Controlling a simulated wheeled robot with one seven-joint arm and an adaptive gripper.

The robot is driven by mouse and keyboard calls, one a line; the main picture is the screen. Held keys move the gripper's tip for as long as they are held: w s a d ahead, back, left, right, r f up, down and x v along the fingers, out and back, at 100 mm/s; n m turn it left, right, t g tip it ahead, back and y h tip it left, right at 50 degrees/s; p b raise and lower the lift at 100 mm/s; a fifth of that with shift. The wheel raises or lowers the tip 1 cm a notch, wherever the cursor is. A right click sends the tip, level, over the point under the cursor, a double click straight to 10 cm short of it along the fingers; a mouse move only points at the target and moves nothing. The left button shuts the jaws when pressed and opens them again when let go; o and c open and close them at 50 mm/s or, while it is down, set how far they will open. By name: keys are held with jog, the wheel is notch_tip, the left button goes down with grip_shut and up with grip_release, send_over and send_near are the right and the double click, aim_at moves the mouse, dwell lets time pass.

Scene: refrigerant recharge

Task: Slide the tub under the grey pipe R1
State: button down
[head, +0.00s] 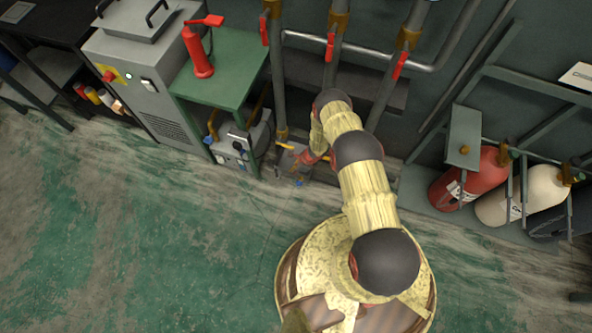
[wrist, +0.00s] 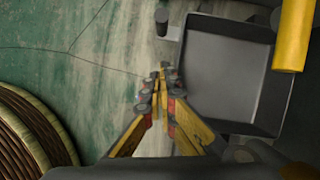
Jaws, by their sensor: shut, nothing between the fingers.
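The tub is a grey, square, open box on the floor. It fills the upper right of the wrist view (wrist: 228,72) and is partly hidden behind my arm and gripper in the head view (head: 288,157). My gripper (wrist: 160,76) is shut and empty, its fingertips beside the tub's left wall in the wrist view; whether they touch it I cannot tell. In the head view, my gripper (head: 299,175) is low near the floor. A grey vertical pipe (head: 277,85) with a brass-coloured lower end comes down by the tub. No R1 label is readable.
Two more grey pipes with red handles (head: 331,47) stand to the right. A pump-like machine (head: 236,145) sits under the green table (head: 228,75) left of the tub. The green floor (head: 150,230) in front is clear.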

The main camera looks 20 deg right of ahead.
jog(key=a, duration=0.1)
jog(key=w+a+f+b, duration=0.1)
jog(key=a, duration=0.1)
jog(key=w+a+f+b, duration=0.1)
jog(key=shift+a+f, duration=0.2)
jog(key=shift+a, duration=0.1)
jog(key=shift+a, duration=0.1)
